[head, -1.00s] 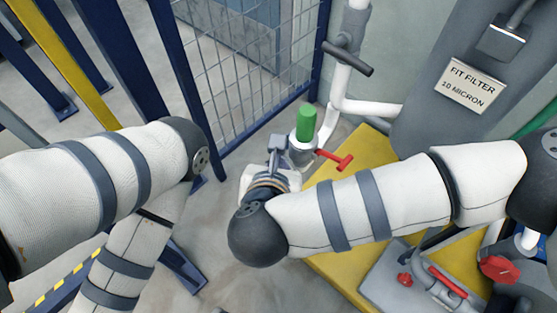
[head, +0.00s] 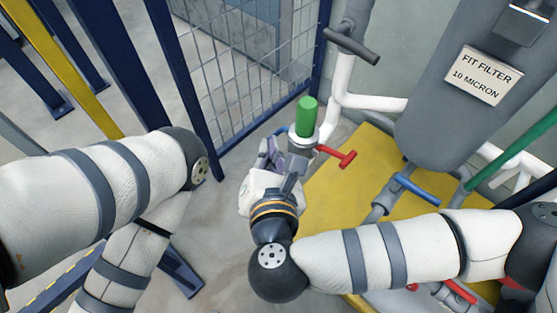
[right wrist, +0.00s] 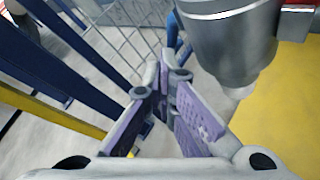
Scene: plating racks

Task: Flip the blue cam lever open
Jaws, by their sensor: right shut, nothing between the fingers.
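The blue cam lever (head: 281,131) shows as a small blue piece at the left side of a grey coupling (head: 304,140) with a green cylinder (head: 306,115) on top. In the right wrist view the blue lever (right wrist: 180,45) stands just left of the metal coupling (right wrist: 232,45), beyond my fingers. My right gripper (head: 268,147) is shut and empty just below and left of the coupling. Its purple-padded fingers (right wrist: 164,75) point towards the lever; whether they touch it I cannot tell. My left arm shows at the left, but its gripper is out of view.
A red lever (head: 338,156) sticks out on the coupling's right side. A mesh fence (head: 245,75) stands behind and left. A grey filter tank (head: 440,120), white pipes (head: 370,103) and another blue handle (head: 416,189) are at the right. The floor left of the coupling is clear.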

